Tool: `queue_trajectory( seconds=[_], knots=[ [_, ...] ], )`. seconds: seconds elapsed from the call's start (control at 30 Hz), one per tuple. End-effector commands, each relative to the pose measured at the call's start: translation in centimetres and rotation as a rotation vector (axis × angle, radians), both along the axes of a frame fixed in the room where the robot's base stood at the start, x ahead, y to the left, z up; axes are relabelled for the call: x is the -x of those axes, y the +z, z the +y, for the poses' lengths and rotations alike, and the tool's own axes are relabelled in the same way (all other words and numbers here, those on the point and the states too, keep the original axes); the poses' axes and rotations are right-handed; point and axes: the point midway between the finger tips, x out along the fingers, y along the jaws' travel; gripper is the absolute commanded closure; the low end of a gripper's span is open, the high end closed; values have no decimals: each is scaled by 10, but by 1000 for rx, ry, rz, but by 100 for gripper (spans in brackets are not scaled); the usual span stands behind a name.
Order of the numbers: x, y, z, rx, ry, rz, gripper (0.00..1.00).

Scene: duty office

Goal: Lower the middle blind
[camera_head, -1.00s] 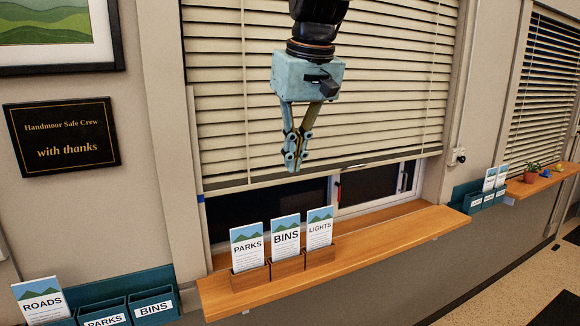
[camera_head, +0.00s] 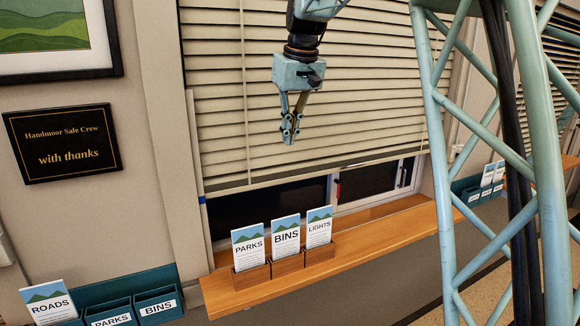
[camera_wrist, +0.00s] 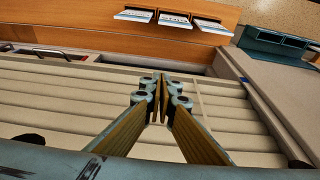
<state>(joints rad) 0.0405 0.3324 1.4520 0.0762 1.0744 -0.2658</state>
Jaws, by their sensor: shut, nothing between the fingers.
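The beige slatted blind (camera_head: 225,130) fills most of the window in the head view. Its bottom rail (camera_head: 270,182) hangs above the orange sill, with a strip of dark window showing below. The slats also show in the wrist view (camera_wrist: 60,105). My gripper (camera_head: 290,138) is shut and empty, pointing down in front of the blind, above the bottom rail. In the wrist view its fingertips (camera_wrist: 160,85) are together over the slats. I cannot tell whether they touch the blind.
The orange sill (camera_head: 385,222) carries a wooden holder (camera_head: 285,266) with PARKS, BINS and LIGHTS leaflets. A blue mark (camera_head: 201,200) is on the window's left edge. A teal leaflet rack (camera_head: 125,305) is at lower left. My pale-blue lattice structure covers much of the right side.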

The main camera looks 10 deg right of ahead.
Motion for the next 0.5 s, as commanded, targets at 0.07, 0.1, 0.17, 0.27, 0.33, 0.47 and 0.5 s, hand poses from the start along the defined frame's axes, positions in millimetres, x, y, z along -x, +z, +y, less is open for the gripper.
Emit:
queue_trajectory(
  seconds=[0.07, 0.1, 0.17, 0.27, 0.33, 0.47, 0.5],
  knots=[
    [-16, -1, -1, 0, 4, 2, 100],
    [-23, -1, -1, 0, 8, 2, 100],
    [-32, -3, -2, 0, 11, 3, 100],
    [-44, -5, -3, -1, 17, 3, 100],
    [-51, -5, -3, 0, 20, 3, 100],
    [-56, -7, -4, 0, 22, 3, 100],
    [-57, -7, -4, 0, 22, 4, 100]
  ],
)
